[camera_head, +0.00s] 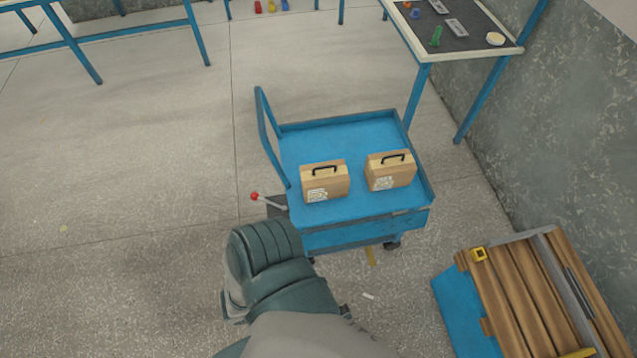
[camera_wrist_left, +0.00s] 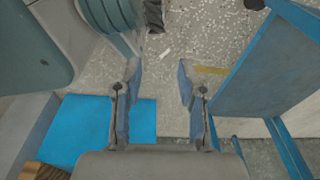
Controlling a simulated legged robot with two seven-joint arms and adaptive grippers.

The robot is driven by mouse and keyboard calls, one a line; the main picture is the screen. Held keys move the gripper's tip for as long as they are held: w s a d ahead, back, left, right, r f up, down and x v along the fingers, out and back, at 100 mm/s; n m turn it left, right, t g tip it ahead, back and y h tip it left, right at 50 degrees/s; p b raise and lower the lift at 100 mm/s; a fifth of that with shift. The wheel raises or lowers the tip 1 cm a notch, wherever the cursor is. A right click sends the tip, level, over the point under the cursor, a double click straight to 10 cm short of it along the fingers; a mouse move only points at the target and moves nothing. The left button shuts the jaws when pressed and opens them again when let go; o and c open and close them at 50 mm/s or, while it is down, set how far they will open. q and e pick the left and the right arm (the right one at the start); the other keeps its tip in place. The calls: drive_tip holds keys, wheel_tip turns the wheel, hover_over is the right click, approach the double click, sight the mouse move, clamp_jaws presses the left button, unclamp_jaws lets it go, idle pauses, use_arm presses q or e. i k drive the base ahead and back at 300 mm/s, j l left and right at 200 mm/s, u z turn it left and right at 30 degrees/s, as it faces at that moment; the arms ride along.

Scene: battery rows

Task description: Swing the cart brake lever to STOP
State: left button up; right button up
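The brake lever (camera_head: 268,201) is at the left side of the blue cart (camera_head: 345,143) in the head view. It has a red ball knob pointing left and a pale rod running to a dark plate at the cart's corner. No STOP mark is readable. In the left wrist view, my left gripper (camera_wrist_left: 159,72) is open and empty above the floor, with a blue cart panel (camera_wrist_left: 268,70) to its right; the lever does not show there. In the head view, one of my arms lies just in front of the lever, and no gripper fingers show. My right gripper is not seen.
Two tan cases (camera_head: 325,182) (camera_head: 390,171) with black handles stand on the cart. A wooden slatted pallet (camera_head: 520,300) lies at lower right beside a blue panel (camera_head: 462,312). A workbench (camera_head: 478,45) stands at upper right by the wall. The floor left of the cart is clear.

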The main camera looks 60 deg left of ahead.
sight(253, 196)
drive_tip(key=l+u, duration=0.2)
drive_tip(key=u, duration=0.3)
drive_tip(key=l+u, duration=0.15)
drive_tip(key=u, duration=0.3)
drive_tip(key=k+l+u, duration=0.1)
drive_tip(key=u, duration=0.4)
drive_tip(key=k+l+u, duration=0.15)
drive_tip(key=u, duration=0.3)
drive_tip(key=k, duration=0.1)
drive_tip(key=l+u, duration=0.05)
